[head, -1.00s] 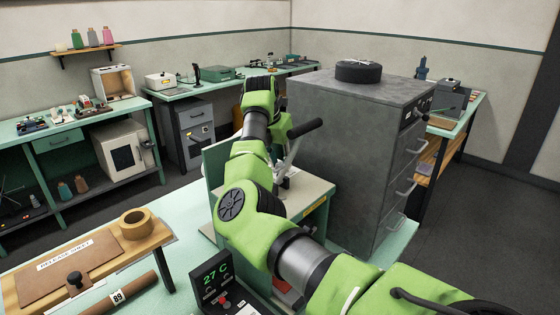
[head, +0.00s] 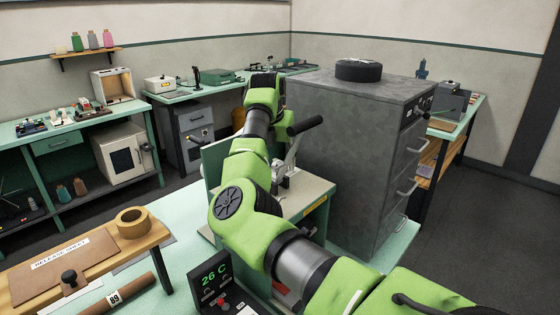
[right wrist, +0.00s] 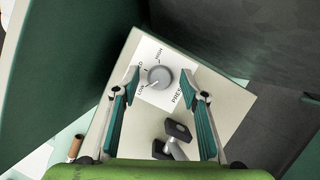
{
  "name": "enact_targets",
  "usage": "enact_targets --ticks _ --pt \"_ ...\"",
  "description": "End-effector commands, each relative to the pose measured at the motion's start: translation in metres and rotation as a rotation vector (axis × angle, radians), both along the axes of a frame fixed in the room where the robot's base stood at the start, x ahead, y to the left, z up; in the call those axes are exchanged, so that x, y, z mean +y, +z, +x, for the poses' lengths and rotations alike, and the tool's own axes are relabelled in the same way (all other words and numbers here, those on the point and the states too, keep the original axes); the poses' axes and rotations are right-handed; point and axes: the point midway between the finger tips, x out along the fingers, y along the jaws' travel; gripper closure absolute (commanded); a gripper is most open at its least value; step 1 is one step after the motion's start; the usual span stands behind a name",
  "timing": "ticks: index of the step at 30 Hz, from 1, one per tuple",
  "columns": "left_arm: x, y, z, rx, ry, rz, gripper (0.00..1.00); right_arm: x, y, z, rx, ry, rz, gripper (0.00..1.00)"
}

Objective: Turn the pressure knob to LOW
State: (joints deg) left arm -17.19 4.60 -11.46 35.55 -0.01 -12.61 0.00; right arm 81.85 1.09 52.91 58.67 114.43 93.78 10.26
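The pressure knob (right wrist: 159,77) is a small grey round dial on a white label plate (right wrist: 153,98) in the right wrist view. LOW is printed at its left, HIGH above it, and a partly hidden word ending in D between them. A pale mark on the knob seems to point to the lower left, near LOW, but it is small. My right gripper (right wrist: 160,86) is open, its teal-padded fingers apart on either side of the knob; I cannot tell whether they touch it. In the head view my right arm hides the knob and gripper. My left gripper is not in view.
The pale press housing (head: 312,194) with a black-ended lever (head: 305,125) stands beside my arm. A tall grey cabinet (head: 340,150) stands close on the right.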

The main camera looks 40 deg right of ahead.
Motion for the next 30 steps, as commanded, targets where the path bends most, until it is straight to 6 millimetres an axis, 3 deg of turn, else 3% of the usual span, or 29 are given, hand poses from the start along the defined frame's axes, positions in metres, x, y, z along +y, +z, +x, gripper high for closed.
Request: enact_targets --ticks 8,21,30 --pt "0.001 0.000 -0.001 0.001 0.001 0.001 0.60 0.002 0.006 -0.001 -0.001 -0.001 0.001 0.60" --pt "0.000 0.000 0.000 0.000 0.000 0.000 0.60 0.031 0.084 -0.015 -0.003 0.001 0.000 0.60" --pt "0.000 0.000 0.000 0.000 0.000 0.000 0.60 0.040 0.110 -0.021 0.001 0.000 0.000 0.60"
